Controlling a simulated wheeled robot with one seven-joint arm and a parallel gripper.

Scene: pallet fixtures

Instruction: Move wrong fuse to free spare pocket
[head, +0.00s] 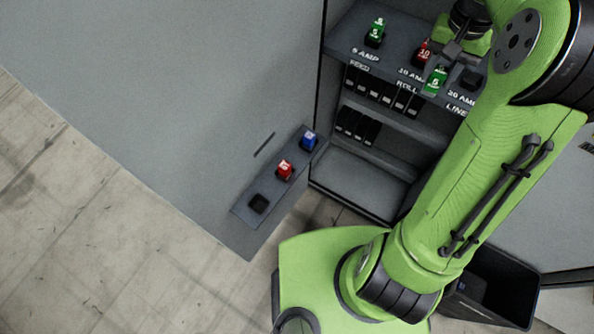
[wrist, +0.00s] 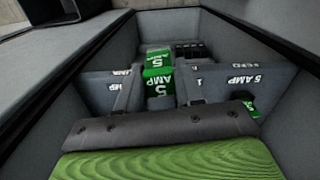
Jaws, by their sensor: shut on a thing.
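My gripper (head: 443,65) is shut on a green fuse (head: 435,82) marked 5, in front of the labelled panel in the cabinet. The wrist view shows this fuse (wrist: 158,75) between the two fingers. The 20 AMP LINE socket (head: 472,79) looks dark and empty, to the right of the held fuse. Another green fuse (head: 376,33) sits at 5 AMP FEED, and a red fuse (head: 422,52) marked 10 sits in the middle socket, partly hidden by my gripper. The spare strip (head: 242,213) holds a blue fuse (head: 309,140), a red fuse (head: 285,169) and an empty black pocket (head: 259,204).
Rows of black modules (head: 358,126) stand below the panel inside the cabinet. The strip is mounted on the grey door (head: 180,110) at left. A black bin (head: 505,285) is at lower right. The space between strip and panel is open, bounded by the cabinet's edge.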

